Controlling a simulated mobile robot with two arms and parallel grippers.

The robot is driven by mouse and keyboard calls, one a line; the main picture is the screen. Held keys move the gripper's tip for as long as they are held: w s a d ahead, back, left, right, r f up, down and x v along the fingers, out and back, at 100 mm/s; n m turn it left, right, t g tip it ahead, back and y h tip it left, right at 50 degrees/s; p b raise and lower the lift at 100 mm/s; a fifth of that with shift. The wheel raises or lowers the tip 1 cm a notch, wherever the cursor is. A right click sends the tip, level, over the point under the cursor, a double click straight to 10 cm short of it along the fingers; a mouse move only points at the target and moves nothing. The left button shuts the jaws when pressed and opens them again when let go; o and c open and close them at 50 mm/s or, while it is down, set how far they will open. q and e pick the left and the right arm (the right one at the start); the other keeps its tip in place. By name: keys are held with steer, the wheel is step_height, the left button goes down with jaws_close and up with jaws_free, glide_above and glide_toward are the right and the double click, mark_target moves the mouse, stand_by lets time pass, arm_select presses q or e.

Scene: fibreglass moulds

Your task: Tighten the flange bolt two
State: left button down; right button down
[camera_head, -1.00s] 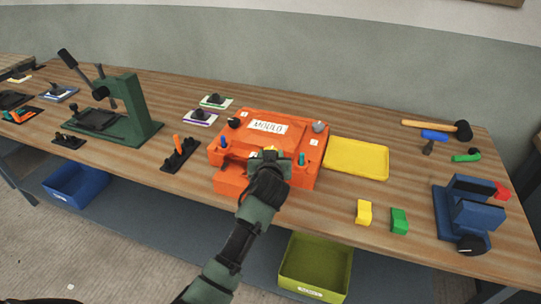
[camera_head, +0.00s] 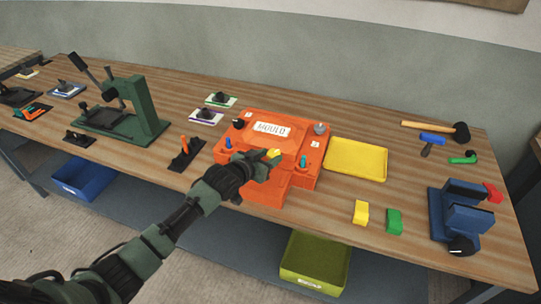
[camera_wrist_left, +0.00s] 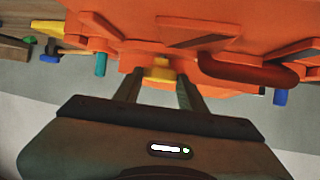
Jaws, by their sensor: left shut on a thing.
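The orange mould (camera_head: 268,143) sits on the bench with a white label on top. A yellow bolt (camera_head: 273,153) is at the middle of its front flange, between a blue bolt (camera_head: 228,143) and a teal bolt (camera_head: 303,161). No number shows on the bolts. My left gripper (camera_head: 266,159) is at the yellow bolt, its arm reaching in from the lower left. In the left wrist view the yellow bolt (camera_wrist_left: 158,72) is between the two fingertips (camera_wrist_left: 157,84), shut on it. The bolt's shank is hidden. My right gripper is out of view.
A yellow tray (camera_head: 355,160) lies right of the mould. Yellow (camera_head: 361,212) and green (camera_head: 394,222) blocks and a blue vice (camera_head: 463,220) stand further right. A green press (camera_head: 140,107) stands left. A black holder with an orange tool (camera_head: 185,153) is near the arm.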

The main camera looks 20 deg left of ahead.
arm_select(q)
steer(key=shift+a+m+g+h+b, duration=0.3)
steer(key=shift+m+h+b, duration=0.6)
steer(key=shift+h+b, duration=0.1)
steer(key=c, duration=1.1)
jaws_free()
steer(key=b+v, duration=0.1)
steer(key=v, duration=0.5)
steer(key=shift+s+a, duration=0.2)
steer(key=shift+s, duration=0.05)
steer(key=shift+s+a+r, duration=0.15)
steer(key=shift+s+r, duration=0.15)
steer(key=shift+s, duration=0.2)
